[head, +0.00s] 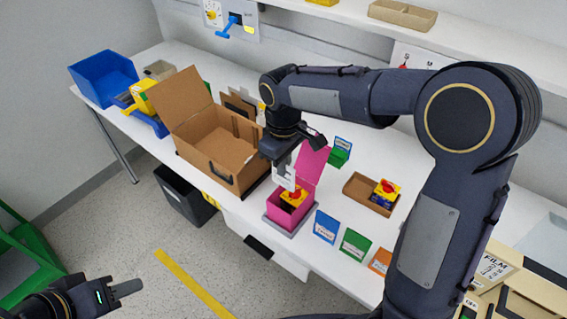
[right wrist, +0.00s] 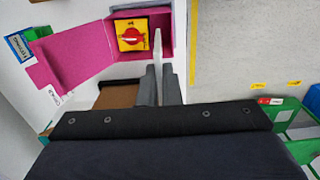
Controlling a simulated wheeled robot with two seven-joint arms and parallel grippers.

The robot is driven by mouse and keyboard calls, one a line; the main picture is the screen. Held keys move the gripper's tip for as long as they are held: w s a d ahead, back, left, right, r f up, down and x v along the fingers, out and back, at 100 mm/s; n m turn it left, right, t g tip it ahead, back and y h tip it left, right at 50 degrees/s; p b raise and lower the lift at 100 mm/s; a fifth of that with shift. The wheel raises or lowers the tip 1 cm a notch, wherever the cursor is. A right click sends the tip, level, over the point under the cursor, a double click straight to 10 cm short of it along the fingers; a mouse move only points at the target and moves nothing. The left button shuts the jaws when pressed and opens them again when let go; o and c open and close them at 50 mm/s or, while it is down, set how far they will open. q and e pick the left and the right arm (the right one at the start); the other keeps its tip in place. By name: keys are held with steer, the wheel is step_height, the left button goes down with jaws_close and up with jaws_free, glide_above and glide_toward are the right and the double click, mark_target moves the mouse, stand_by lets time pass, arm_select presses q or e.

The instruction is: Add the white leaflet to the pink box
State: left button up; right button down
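The pink box (head: 283,216) stands near the table's front edge with its lid (head: 312,160) up. A yellow rotary switch with a red knob (head: 294,198) is inside it, and shows in the right wrist view (right wrist: 131,34). My right gripper (head: 282,168) is shut on the white leaflet (head: 284,181), just above the box. In the right wrist view the leaflet (right wrist: 157,50) stands edge-on between the fingers, beside the switch at the box opening. How deep its lower end reaches is unclear. My left gripper (head: 124,289) is low at the left, away from the table; its finger gap is not clear.
A large open cardboard box (head: 215,145) stands left of the pink box. A brown tray (head: 368,193) with another switch is to the right. Blue (head: 326,227), green (head: 354,244) and orange (head: 381,262) cards line the front edge. A blue bin (head: 104,78) is far left.

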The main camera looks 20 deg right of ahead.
mark_target(284, 186)
step_height(284, 186, down, 12)
steer(key=b, duration=0.7)
steer(key=shift+r+b, duration=0.25)
steer(key=shift+b, duration=0.1)
steer(key=c, duration=1.5)
jaws_free()
steer(key=shift+c, duration=0.2)
steer(key=shift+r, duration=0.1)
steer(key=shift+r+p, duration=3.4)
steer(key=shift+r, duration=0.6)
